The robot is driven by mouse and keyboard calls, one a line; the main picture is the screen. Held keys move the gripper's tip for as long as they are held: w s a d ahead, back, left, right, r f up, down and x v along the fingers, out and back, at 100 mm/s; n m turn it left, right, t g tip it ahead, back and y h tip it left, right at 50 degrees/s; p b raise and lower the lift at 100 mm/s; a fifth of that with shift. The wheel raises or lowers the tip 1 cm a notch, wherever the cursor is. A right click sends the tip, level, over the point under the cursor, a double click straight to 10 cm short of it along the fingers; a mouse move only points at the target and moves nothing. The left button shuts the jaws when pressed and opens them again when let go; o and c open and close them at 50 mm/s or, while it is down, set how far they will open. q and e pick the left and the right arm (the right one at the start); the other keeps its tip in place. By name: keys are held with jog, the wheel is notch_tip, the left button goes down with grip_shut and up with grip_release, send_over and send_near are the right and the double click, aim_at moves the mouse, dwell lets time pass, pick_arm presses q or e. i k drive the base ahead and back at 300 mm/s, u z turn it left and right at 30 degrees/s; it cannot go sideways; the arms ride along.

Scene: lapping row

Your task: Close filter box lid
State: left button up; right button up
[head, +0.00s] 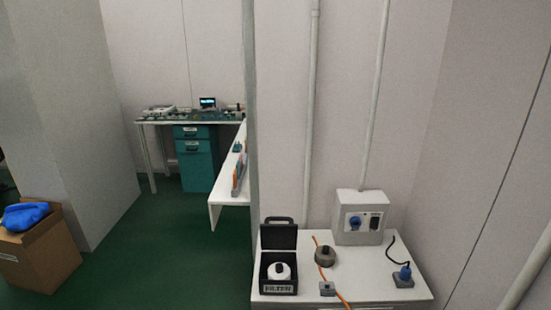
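The filter box (279,288) is a small black case with a "FILTER" label on its front, on the white bench at the lower right. Its lid (278,236) stands up, open, at the back, with a handle on its top edge. A white round filter with a dark knob (279,271) sits inside the box. Neither of my grippers shows in the head view.
A cardboard box (40,255) with blue cloth stands at left. Green floor is clear between.

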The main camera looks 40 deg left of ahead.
aim_at(273, 236)
jog(key=k, duration=0.5)
jog(key=u, duration=2.25)
jog(key=i, duration=4.25)
jog(key=z, duration=4.65)
jog(key=i, duration=0.5)
jog(key=u, duration=0.15)
